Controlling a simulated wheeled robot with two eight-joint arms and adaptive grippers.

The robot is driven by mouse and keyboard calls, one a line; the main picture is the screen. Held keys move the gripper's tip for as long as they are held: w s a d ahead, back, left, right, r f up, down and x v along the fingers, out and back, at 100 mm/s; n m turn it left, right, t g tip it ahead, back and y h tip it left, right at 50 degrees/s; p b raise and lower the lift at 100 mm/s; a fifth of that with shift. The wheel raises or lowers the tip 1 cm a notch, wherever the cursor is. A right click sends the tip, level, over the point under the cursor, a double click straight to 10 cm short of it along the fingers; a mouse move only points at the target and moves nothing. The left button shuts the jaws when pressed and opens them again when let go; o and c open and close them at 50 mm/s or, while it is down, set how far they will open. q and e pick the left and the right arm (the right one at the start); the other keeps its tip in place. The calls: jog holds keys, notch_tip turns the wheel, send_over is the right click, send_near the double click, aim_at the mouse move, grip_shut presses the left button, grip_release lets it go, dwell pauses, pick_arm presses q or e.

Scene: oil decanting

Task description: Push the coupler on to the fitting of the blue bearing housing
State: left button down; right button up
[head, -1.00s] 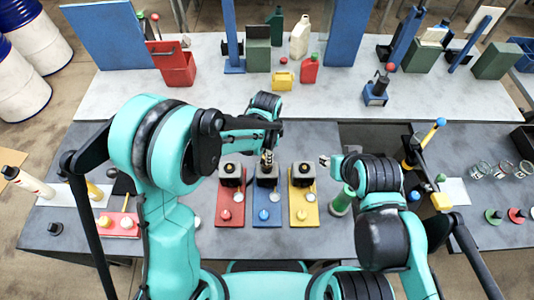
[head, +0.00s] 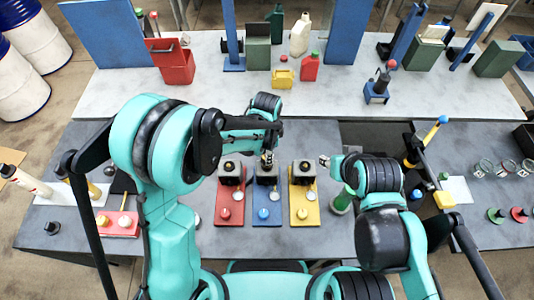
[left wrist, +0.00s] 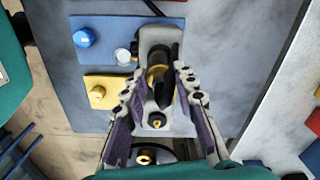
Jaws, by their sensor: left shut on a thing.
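Three grey bearing housings stand in a row on a red, a blue and a yellow board. The blue board (head: 267,213) is the middle one, and its housing (head: 266,180) sits at its far end. My left gripper (head: 268,157) is above this housing, pointing down. In the left wrist view its fingers (left wrist: 157,82) are shut on the dark coupler (left wrist: 162,88), with a grey housing (left wrist: 160,34) by the blue board just beyond. The coupler hides the fitting, so I cannot tell whether they touch. My right gripper (head: 325,160) is away to the right, its jaws too small to read.
The red board (head: 231,208) and yellow board (head: 302,211) flank the blue one closely, each with its own housing. A green cylinder (head: 343,202) stands near my right arm.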

pick_arm(q)
jog(key=shift+f, duration=0.1)
jog(key=c, duration=1.1)
grip_release()
notch_tip(320, 180, up, 12)
jog(key=s+a+f+n+t+b, duration=0.2)
jog(key=s+a+f+n+b, duration=0.2)
jog(key=a+n+b, duration=0.1)
jog(key=s+a+f+n+t+b, duration=0.2)
jog(key=s+a+f+n+b, duration=0.2)
jog(key=a+b, duration=0.3)
jog(key=s+a+f+n+t+b, duration=0.3)
jog(key=s+a+f+n+b, duration=0.1)
jog(key=a+f+n+b, duration=0.1)
jog(key=shift+a+n+b, duration=0.4)
jog(key=shift+n+b, duration=0.1)
jog(key=shift+b, duration=0.2)
